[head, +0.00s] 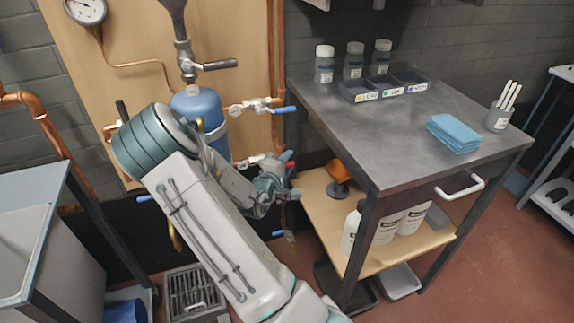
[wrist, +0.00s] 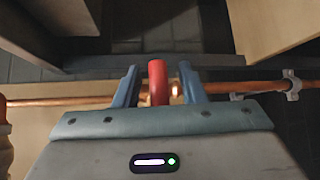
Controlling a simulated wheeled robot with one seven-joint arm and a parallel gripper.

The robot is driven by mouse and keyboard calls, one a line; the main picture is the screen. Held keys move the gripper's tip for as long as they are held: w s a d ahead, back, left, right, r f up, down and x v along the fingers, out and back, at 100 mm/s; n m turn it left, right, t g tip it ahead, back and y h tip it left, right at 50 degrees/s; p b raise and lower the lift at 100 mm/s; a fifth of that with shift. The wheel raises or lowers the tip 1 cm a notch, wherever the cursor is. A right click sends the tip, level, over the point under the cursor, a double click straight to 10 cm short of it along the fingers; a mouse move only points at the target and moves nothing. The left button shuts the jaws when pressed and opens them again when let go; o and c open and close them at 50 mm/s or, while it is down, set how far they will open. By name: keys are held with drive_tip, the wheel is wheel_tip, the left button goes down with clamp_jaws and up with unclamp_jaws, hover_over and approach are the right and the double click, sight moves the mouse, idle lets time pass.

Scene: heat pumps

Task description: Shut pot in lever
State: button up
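A red lever handle (wrist: 157,82) stands upright between my gripper's two blue-grey fingers (wrist: 158,75) in the wrist view. Gaps show on both sides of it, so the fingers are open around it and not pressed on it. In the head view the red lever (head: 285,156) shows small beside my gripper (head: 287,180), low on the pipework right of the blue tank (head: 203,108). My forearm hides part of the tank and pipes. The frames show no label naming the pot in lever.
A blue lever (head: 285,109) sits on the valve above, and a grey-handled valve (head: 218,65) tops the tank. A metal-topped workbench (head: 400,150) stands close on the right. A copper pipe (wrist: 60,102) crosses the wrist view. A floor drain (head: 192,290) lies below.

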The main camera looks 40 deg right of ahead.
drive_tip(key=shift+w+d, duration=0.15)
drive_tip(key=shift+d, duration=0.05)
